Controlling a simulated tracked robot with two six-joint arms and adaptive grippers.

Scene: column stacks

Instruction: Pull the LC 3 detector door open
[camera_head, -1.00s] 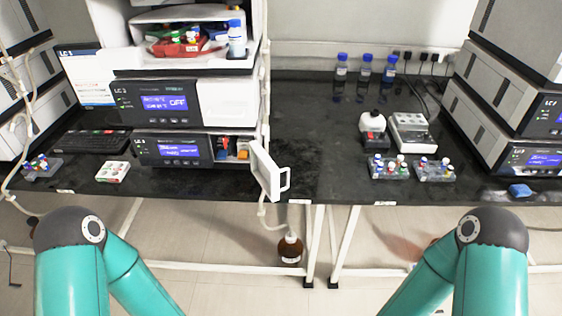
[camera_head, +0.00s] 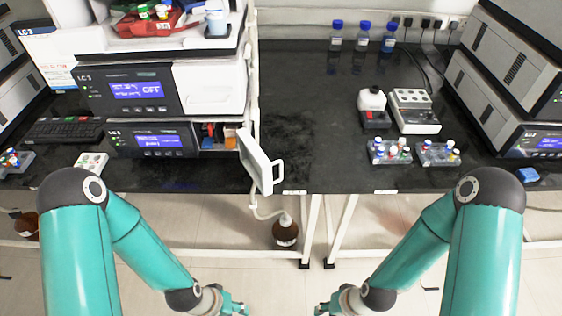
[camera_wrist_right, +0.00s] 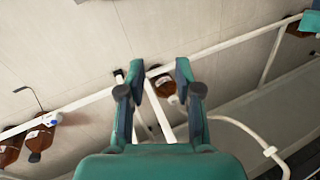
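The LC 3 detector (camera_head: 152,140) is the lower unit of the LC 3 stack, left of centre in the head view. Its white door (camera_head: 256,163) stands swung open toward me at its right end, with the bay behind it showing. The door's loop handle (camera_head: 279,172) faces right. My left gripper (camera_head: 236,309) is at the bottom edge, below and apart from the door; its fingers are partly cut off. My right gripper (camera_head: 324,309) is low and right of the door. In the wrist view the right gripper (camera_wrist_right: 157,72) is open and empty.
A brown bottle (camera_head: 286,231) stands on the floor under the bench. The dark bench top (camera_head: 306,130) right of the door is clear.

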